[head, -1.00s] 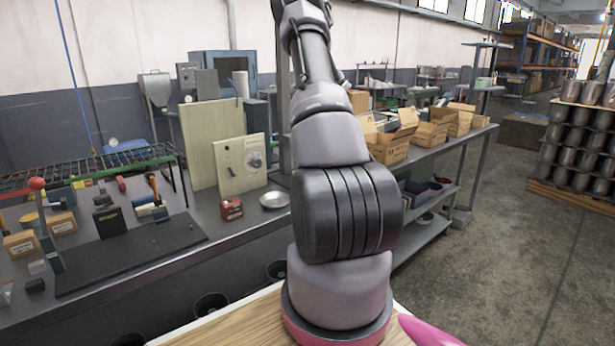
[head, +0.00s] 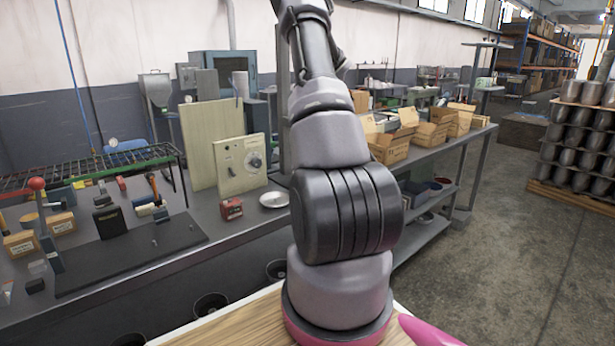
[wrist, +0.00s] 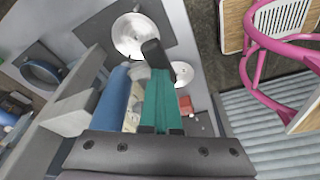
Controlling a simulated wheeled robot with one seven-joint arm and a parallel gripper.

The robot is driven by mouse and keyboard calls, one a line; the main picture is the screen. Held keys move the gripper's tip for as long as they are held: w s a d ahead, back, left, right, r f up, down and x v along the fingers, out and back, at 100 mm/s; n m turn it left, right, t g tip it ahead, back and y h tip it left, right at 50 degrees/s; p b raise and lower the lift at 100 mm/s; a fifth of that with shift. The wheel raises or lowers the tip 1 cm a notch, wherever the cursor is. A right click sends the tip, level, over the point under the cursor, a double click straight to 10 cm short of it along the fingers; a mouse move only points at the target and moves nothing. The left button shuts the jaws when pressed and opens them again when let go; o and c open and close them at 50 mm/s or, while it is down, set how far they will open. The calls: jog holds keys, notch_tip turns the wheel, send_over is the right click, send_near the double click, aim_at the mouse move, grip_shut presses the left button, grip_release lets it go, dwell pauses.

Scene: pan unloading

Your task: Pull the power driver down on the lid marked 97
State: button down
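In the wrist view, my gripper (wrist: 160,90) shows as green parts with a dark end piece, rising from a dark bar with screws. Its fingertips are not clear, so I cannot tell whether it is open or shut, or on what. A blue cylinder (wrist: 114,102) lies along its left side; I cannot tell whether it touches. In the head view my arm rises through the middle and its gripper end is out of sight. I cannot make out the power driver or any marking 97 in either view.
On the bench in the head view are a red box (head: 231,209), a shallow metal dish (head: 273,199), a panel with a dial (head: 240,163) and a dark mat (head: 130,255). Open cartons (head: 387,147) stand at right.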

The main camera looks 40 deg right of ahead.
notch_tip(320, 180, up, 18)
jog(key=shift+r, duration=0.2)
dwell(1.8)
dwell(0.5)
